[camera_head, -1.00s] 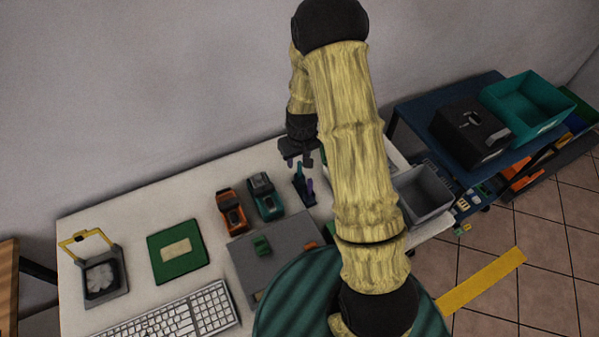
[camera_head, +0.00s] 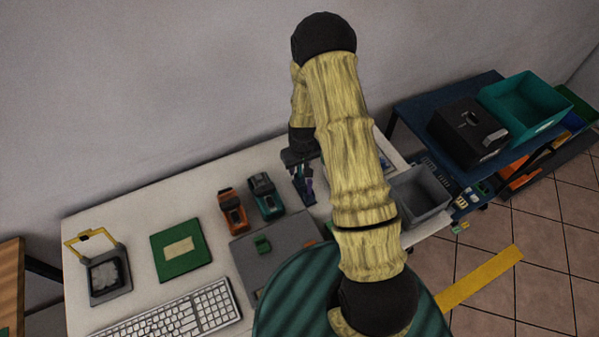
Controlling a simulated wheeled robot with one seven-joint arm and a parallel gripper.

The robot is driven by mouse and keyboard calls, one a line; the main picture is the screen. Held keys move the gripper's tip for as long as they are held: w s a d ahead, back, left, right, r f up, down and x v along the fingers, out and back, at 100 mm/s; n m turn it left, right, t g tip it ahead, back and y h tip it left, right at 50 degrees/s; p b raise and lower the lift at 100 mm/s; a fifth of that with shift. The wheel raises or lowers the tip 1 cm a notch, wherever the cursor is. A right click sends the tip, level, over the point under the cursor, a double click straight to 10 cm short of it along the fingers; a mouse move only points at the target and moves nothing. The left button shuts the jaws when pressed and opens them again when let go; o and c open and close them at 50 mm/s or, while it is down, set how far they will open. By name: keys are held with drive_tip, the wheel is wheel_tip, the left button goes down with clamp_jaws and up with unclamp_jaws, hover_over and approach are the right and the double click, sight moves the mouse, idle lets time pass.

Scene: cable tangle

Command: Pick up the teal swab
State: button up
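A small dark blue holder (camera_head: 305,196) stands on the white table, right of the teal and black device. Thin upright sticks, bluish and purple, stand in it; one of them may be the teal swab, but they are too small and too covered to tell. My gripper (camera_head: 299,172) points down right at the tops of these sticks. Its fingers overlap them in the picture, so I cannot tell whether it is open or shut, or whether it touches one.
A teal and black device (camera_head: 265,195) and an orange one (camera_head: 232,210) stand left of the holder. A grey bin (camera_head: 422,194) stands to the right. The keyboard (camera_head: 180,312) and green board (camera_head: 181,250) are farther left.

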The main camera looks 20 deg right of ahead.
idle(0.3)
clamp_jaws()
wheel_tip(320, 180, up, 10)
drive_tip(key=shift+b, duration=1.25)
